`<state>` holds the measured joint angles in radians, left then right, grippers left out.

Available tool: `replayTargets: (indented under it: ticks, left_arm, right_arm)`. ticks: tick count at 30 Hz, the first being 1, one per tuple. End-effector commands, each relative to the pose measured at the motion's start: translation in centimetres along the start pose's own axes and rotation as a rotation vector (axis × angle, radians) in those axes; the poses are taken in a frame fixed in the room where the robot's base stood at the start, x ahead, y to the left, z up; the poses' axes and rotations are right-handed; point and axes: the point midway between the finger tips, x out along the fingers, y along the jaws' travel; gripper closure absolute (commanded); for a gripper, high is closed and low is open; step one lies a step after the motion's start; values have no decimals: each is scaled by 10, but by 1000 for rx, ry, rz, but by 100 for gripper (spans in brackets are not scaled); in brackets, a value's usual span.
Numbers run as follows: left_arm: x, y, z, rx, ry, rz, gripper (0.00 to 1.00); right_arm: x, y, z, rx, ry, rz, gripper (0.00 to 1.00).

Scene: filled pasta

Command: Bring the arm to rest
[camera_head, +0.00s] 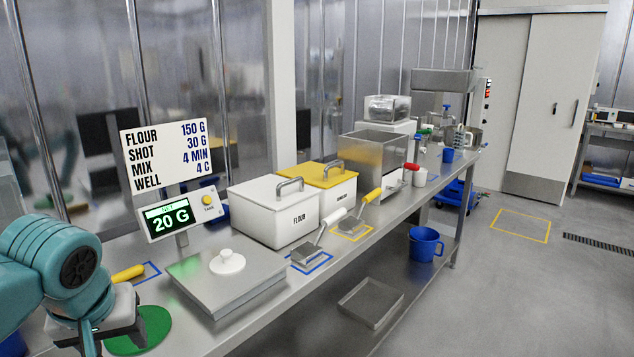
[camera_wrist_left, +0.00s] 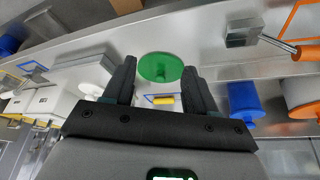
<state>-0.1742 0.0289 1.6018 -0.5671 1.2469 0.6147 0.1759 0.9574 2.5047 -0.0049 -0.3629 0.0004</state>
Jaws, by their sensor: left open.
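My left arm comes in from the lower left in the head view, with its left gripper (camera_head: 97,345) low over the bench, close to a green round disc (camera_head: 150,333). In the left wrist view the two dark fingers of the left gripper (camera_wrist_left: 160,78) stand wide apart with nothing between them. The green disc (camera_wrist_left: 160,67) lies beyond the gap, on the bench surface. A yellow handle (camera_wrist_left: 163,100) shows near it, between the fingers in the picture. My right gripper is in neither view.
White flour bin (camera_head: 273,212), yellow-lidded bin (camera_head: 322,185), and scoops lie further along the steel bench. A blue mug (camera_head: 424,244) is on the lower shelf. Floor at right is mostly clear.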

Motion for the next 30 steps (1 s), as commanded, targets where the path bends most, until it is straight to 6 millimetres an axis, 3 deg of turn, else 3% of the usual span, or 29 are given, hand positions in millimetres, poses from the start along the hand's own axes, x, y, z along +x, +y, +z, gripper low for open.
replayTargets:
  ticks: [2,10,17,20,23,24,27,30]
  left_arm:
    - [4,2,0,6,-6,1,43]
    - [77,44,16,126,-86,81,43]
    - [152,82,58,213,-178,181,43]
    - [194,98,95,240,-239,245,43]
    - [242,112,157,247,-319,322,43]
    - [259,115,186,239,-347,350,43]
    - [286,113,255,204,-402,393,43]
    - [296,104,310,171,-434,399,43]
  right_arm:
    - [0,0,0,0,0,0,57]
    - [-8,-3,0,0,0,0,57]
    - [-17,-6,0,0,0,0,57]
    - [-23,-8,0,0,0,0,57]
    - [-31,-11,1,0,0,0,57]
    - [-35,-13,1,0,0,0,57]
    - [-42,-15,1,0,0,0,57]
    - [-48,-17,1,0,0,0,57]
